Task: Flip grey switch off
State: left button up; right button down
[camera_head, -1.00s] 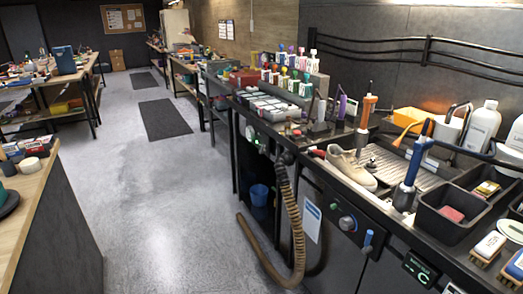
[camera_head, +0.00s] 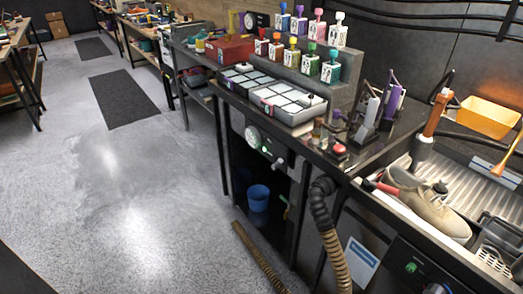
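A grey knob-like switch (camera_head: 280,163) sticks out of a dark control panel (camera_head: 257,145) on the bench front, left of the ribbed hose. Beside it are a small lit green light (camera_head: 266,145) and a round white gauge (camera_head: 252,134). Its on or off position is too small to tell. A second control panel (camera_head: 395,262) at the bottom right has a green light (camera_head: 411,268) and a grey knob (camera_head: 437,288) cut by the picture edge. I cannot tell for sure which is the named switch. Neither gripper is identifiable in view.
The ribbed hose (camera_head: 335,250) hangs in front of the bench. A blue bucket (camera_head: 258,198) stands in the open bay. Trays (camera_head: 287,103) and several bottles stand on the bench. The floor left of the bench is clear.

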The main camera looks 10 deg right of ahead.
aim_at(278, 165)
jog(key=i+j, duration=0.15)
jog(key=i, duration=0.25)
jog(key=i+j, duration=0.15)
jog(key=i, duration=0.3)
